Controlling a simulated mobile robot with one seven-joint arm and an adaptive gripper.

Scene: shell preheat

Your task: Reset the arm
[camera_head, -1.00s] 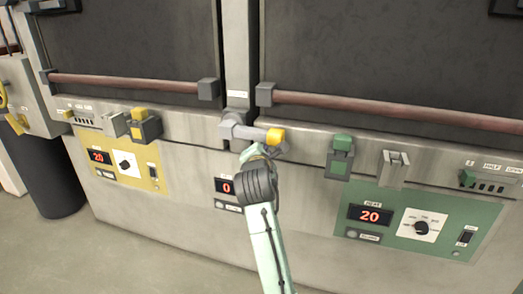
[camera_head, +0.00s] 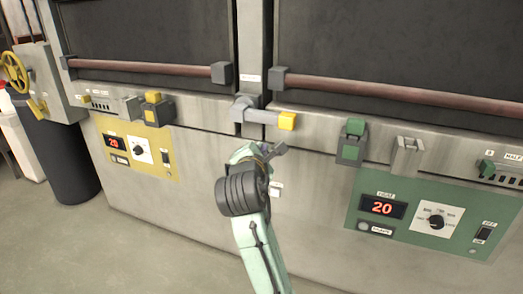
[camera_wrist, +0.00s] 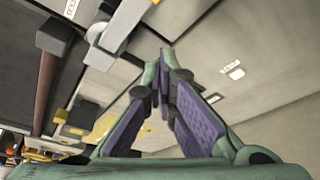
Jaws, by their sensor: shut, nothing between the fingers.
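My arm rises from the bottom of the head view, and my gripper (camera_head: 277,150) is in front of the oven wall, just below a grey lever with a yellow tip (camera_head: 286,121). In the wrist view the fingers of my gripper (camera_wrist: 167,52) meet at their tips with nothing between them. The lever lies sideways, its yellow end to the right. A gap shows between lever and gripper in the head view.
A yellow panel (camera_head: 113,171) on the left and a green panel (camera_head: 384,238) on the right both read 20. Reddish handle bars (camera_head: 400,95) run along the doors. A dark bin (camera_head: 65,150) stands at left. Floor at front left is clear.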

